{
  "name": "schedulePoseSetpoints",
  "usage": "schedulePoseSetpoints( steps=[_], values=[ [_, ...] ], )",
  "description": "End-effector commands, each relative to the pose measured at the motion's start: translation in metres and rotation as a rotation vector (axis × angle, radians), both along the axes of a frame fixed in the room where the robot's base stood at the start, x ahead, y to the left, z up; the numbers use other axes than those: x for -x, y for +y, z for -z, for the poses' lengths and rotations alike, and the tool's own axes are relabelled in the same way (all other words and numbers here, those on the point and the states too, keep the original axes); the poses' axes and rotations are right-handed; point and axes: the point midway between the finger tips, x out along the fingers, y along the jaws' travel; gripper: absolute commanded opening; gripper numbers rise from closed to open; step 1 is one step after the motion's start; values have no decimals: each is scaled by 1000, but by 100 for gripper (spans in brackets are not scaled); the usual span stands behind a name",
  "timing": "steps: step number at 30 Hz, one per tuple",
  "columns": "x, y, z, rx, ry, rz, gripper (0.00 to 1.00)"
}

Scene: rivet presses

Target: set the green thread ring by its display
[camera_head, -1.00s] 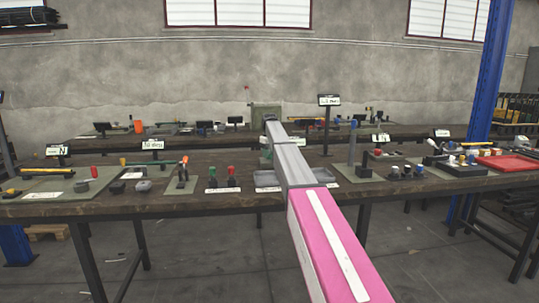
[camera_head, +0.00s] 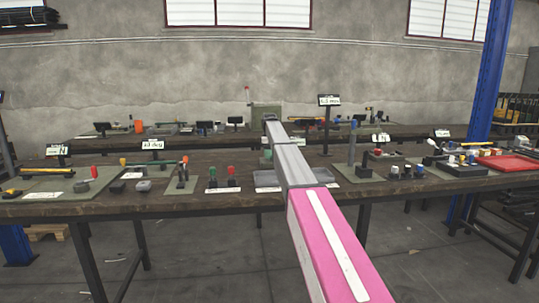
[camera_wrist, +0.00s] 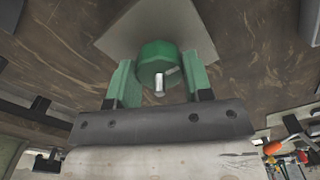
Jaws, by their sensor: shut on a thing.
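The green thread ring (camera_wrist: 157,58) is a short, thick cylinder with a silver pin at its middle, seen in the wrist view. My gripper (camera_wrist: 159,72) has one green finger on each side of it and is shut on it. A pale grey plate (camera_wrist: 120,30) lies behind the ring on the dark wooden top. In the head view my arm hides most of this spot; a bit of green (camera_head: 267,154) shows just left of the arm. A display (camera_head: 330,100) on a post stands right of my arm; its reading is too small to read surely.
On the front bench (camera_head: 220,203), a grey tray (camera_head: 265,180) sits beside my arm. Red and green knobs (camera_head: 231,172) stand left of it. A blue-topped post (camera_head: 352,145) stands to the right, and a red tray (camera_head: 510,163) lies farther right. Other small displays line the bench.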

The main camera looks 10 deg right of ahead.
Motion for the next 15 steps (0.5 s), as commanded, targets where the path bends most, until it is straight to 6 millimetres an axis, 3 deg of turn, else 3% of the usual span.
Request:
schedulePoseSetpoints(
  steps=[11, 12, 13, 15],
  values=[
    [-1, 0, -1, 1, -2, -6, 22],
    [-1, 0, -1, 1, -2, -5, 59],
    [-1, 0, -1, 1, -2, -5, 69],
    [0, 0, -1, 0, -1, -5, 72]
  ],
)
